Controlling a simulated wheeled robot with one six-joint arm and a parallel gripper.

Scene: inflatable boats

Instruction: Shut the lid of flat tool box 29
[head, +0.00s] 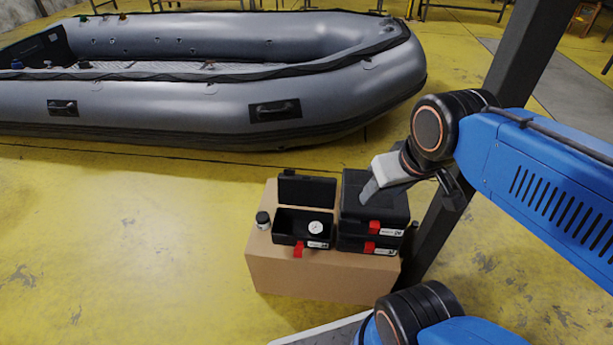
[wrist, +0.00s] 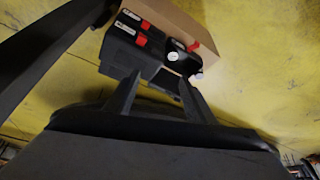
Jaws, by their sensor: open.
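An open black flat tool box (head: 287,225) stands on a cardboard box, its lid (head: 307,190) raised upright at the back. A round white gauge (head: 316,227) lies inside it and a red latch (head: 298,250) hangs at its front. Its label is too small to read, so I cannot confirm the number 29.
Two closed black boxes (head: 375,207) with red latches are stacked right of the open one. The cardboard box (head: 320,277) carries them all. A small jar (head: 263,220) stands at its left edge. A dark post (head: 520,60) rises at right. A grey inflatable boat (head: 200,105) lies behind.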

